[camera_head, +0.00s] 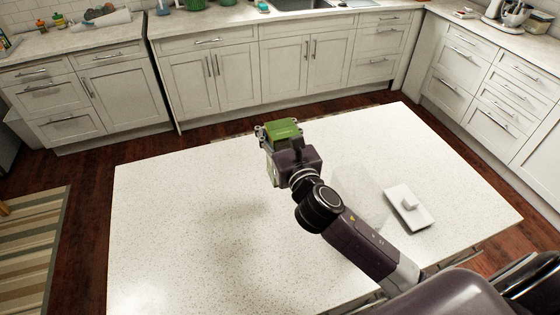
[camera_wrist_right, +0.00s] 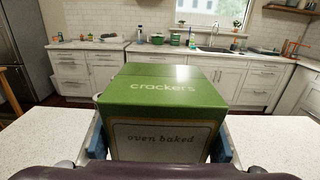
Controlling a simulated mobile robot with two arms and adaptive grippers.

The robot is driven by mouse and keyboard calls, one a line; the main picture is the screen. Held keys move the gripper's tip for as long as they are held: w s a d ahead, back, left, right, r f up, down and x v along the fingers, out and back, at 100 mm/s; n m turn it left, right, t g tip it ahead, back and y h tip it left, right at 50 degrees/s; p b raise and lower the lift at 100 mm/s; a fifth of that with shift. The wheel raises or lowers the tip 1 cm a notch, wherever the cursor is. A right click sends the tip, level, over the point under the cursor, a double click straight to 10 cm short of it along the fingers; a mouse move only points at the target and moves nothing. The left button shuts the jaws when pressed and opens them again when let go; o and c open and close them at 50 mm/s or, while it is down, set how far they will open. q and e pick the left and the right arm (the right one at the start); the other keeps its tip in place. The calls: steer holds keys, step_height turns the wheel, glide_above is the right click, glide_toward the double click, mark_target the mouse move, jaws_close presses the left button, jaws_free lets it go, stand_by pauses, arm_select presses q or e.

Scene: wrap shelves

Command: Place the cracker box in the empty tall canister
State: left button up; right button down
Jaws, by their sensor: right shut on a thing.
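The cracker box (camera_head: 282,130) is green, with "crackers" and "oven baked" on it in the right wrist view (camera_wrist_right: 165,95). My right gripper (camera_head: 281,140) is shut on it, with a finger along each side (camera_wrist_right: 160,145), and holds it over the island. A faint see-through shape (camera_head: 362,195), perhaps the tall canister, stands to the right of my right arm. My arm hides part of it, and its inside is hard to make out. A white rectangular lid with a small knob (camera_head: 420,218) is beside it. My left gripper is not in view.
The speckled white island top (camera_head: 180,230) is clear on its left side. Cabinets and a counter (camera_head: 215,30) with a sink (camera_head: 298,4) and small items run along the back wall. A stand mixer (camera_head: 515,14) is at the far right.

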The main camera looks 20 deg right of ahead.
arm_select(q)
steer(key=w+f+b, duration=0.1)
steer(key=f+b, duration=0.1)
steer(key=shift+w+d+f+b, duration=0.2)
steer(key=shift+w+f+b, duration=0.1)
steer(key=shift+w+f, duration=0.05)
arm_select(e)
step_height(320, 180, down, 12)
steer(key=shift+w+r, duration=0.15)
steer(key=shift+r, duration=0.1)
steer(key=shift+f, duration=0.15)
steer(key=c, duration=1.1)
jaws_free()
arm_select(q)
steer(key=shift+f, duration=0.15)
arm_select(e)
steer(key=shift+o, duration=0.4)
